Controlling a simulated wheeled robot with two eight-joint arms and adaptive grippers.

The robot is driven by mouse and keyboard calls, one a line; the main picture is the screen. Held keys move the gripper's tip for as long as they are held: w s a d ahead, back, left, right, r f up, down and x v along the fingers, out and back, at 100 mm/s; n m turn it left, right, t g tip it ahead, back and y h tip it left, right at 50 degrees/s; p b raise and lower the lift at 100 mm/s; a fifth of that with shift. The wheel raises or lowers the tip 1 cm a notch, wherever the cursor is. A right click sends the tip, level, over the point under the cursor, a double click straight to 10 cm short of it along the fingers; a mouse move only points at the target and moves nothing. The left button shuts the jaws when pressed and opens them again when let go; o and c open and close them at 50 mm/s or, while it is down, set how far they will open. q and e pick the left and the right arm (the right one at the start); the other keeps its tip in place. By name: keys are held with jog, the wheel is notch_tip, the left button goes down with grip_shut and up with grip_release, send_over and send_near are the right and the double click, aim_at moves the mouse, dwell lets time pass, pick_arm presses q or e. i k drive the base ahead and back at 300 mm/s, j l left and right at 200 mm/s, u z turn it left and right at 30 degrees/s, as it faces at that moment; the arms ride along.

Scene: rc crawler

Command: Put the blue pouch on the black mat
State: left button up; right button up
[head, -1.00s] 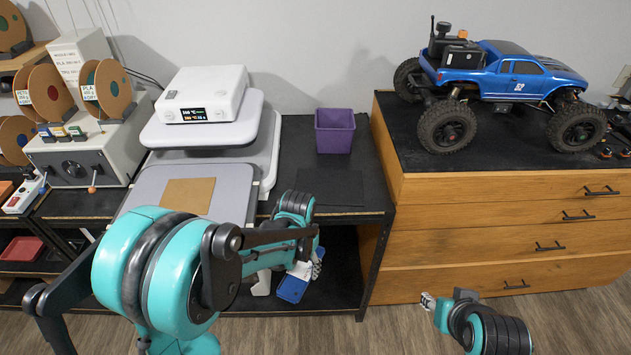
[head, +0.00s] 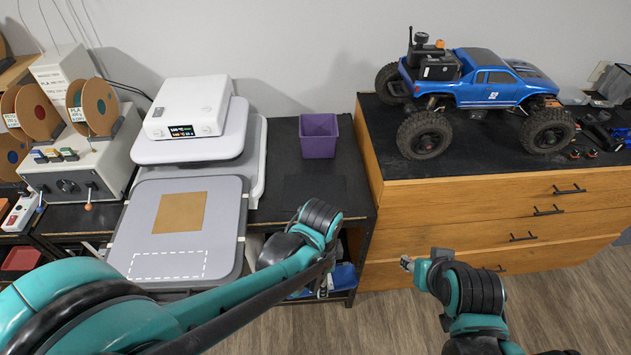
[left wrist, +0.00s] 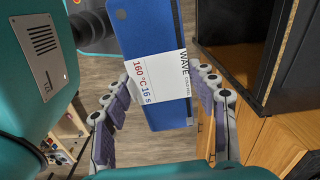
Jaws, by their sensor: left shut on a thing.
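The blue pouch (left wrist: 158,35) with a white printed label is between the fingers of my left gripper (left wrist: 158,100), which is shut on it. In the head view the pouch (head: 345,278) shows only partly, behind my left arm, in front of the black bench's front edge. The black mat (head: 315,188) lies flat on the black bench, just in front of the purple bin, and is hard to tell from the bench top. My right gripper (head: 407,263) is in front of the wooden drawers, away from the pouch; its fingers are too small to read.
The purple bin (head: 319,136) stands behind the mat. A heat press (head: 187,108) with a grey plate (head: 225,215) is to the left. The wooden drawer cabinet (head: 400,243), bearing a blue RC truck (head: 490,90), rises close on the right.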

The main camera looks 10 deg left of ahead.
aim_at(314, 199)
jog(key=i, duration=0.85)
